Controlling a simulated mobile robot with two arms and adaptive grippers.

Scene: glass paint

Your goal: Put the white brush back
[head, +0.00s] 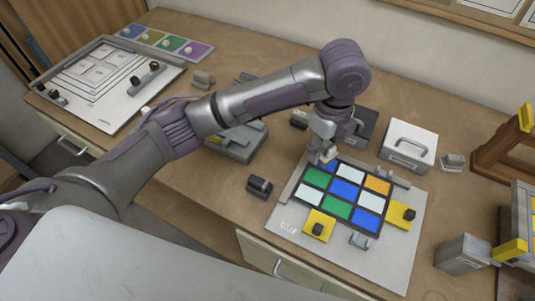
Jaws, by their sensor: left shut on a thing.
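My left gripper (325,154) is over the far left edge of the painted glass panel (344,190). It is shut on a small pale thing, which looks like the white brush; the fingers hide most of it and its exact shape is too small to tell. The panel has blue, green, white and orange cells in a dark frame and lies on a pale board (397,262). A grey tray (240,152) with a yellow bit sits left of the gripper, partly hidden by my arm. My right gripper is not in view.
A white box with a handle (408,145) stands right of the gripper, beside a dark box (366,122). Yellow blocks (319,225) sit at the board's edges. A wooden frame (505,150) stands at the far right. A drawing board (110,85) lies at the left.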

